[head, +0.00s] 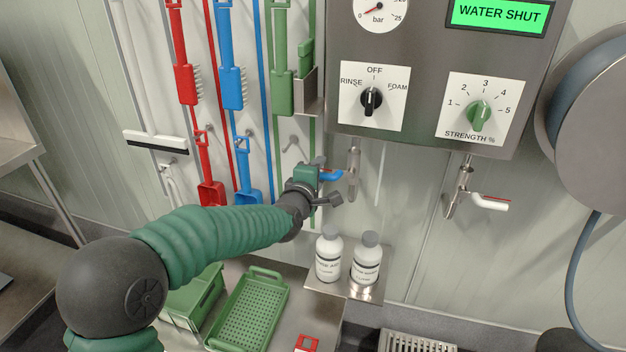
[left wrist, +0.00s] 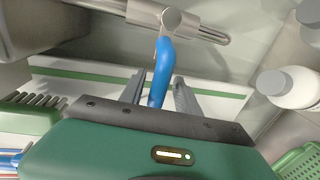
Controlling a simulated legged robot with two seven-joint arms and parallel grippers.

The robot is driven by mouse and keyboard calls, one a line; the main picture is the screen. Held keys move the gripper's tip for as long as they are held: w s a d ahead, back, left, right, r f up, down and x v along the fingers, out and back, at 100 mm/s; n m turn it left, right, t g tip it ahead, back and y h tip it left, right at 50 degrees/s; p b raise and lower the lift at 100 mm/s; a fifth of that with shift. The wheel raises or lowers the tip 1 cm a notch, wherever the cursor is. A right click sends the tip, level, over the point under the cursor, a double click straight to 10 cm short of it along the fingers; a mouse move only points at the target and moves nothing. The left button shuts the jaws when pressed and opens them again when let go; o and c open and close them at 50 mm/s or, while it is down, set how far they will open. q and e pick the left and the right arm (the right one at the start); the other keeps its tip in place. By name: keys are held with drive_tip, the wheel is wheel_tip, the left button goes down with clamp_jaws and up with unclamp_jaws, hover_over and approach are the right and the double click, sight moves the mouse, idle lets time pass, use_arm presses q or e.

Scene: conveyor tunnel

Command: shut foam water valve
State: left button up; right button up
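The valve with the blue lever (head: 331,175) hangs on a pipe under the left part of the control box. In the left wrist view the blue lever (left wrist: 163,72) points down from its metal pipe toward my gripper. My left gripper (head: 325,181) is at this lever. Its two fingers (left wrist: 162,92) stand on either side of the lever, with a visible gap on each side, so it looks open around it. The green display (head: 500,13) reads WATER SHUT. My right gripper is not in view.
The control box (head: 425,128) carries a RINSE/OFF/FOAM knob (head: 371,101) and a green strength knob (head: 480,115). Two white bottles (head: 329,256) (head: 365,262) stand on a shelf just below my gripper. Brushes hang at left, and a hose reel (head: 600,120) is at right.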

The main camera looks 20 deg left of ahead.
use_arm(q)
drive_tip(key=s+r+p, duration=0.3)
drive_tip(key=s, duration=1.3)
drive_tip(key=shift+p, duration=0.35)
